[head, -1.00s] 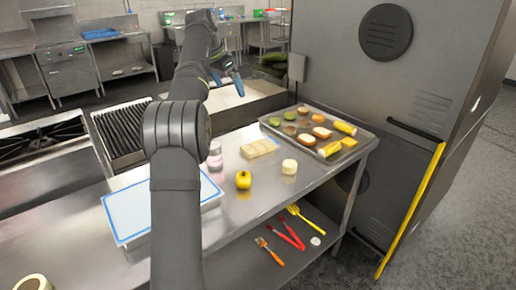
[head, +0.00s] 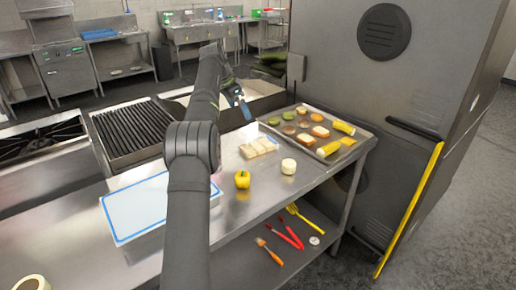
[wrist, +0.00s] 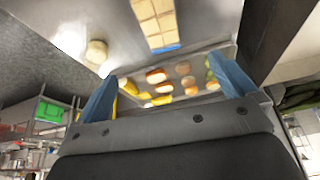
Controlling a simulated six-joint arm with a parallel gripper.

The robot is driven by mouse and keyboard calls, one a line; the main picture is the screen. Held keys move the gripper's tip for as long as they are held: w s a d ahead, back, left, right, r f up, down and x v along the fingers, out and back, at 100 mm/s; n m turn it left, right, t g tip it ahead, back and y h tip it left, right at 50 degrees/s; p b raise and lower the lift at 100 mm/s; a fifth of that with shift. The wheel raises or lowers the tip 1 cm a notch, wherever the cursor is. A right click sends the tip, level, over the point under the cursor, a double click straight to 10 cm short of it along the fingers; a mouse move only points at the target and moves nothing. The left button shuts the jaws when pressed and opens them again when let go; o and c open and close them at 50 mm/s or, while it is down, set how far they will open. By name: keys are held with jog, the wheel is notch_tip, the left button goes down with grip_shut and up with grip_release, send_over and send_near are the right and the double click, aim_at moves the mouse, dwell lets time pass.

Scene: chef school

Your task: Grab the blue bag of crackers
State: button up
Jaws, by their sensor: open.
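A pack of crackers (head: 257,147), pale beige with square crackers showing, lies flat on the steel counter left of the food tray. In the wrist view the pack (wrist: 154,18) is at the top, with a blue strip along its near end. My gripper (head: 240,101) is open and empty, above and behind the pack in the head view. In the wrist view its two blue fingers (wrist: 163,67) are spread wide, with the pack beyond them and apart from them.
A metal tray (head: 362,139) of several foods is right of the pack. A yellow pepper (head: 242,180) and a pale round item (head: 288,167) lie in front. A blue-edged white board (head: 135,208) is left of my arm. A tall grey cabinet (head: 400,80) stands at right.

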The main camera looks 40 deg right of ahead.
aim_at(255, 146)
jog(key=x, duration=1.2)
jog(key=a+x, duration=0.1)
jog(key=x, duration=0.6)
jog(key=shift+s+f, duration=0.1)
jog(key=shift+f, duration=0.25)
jog(key=c, duration=1)
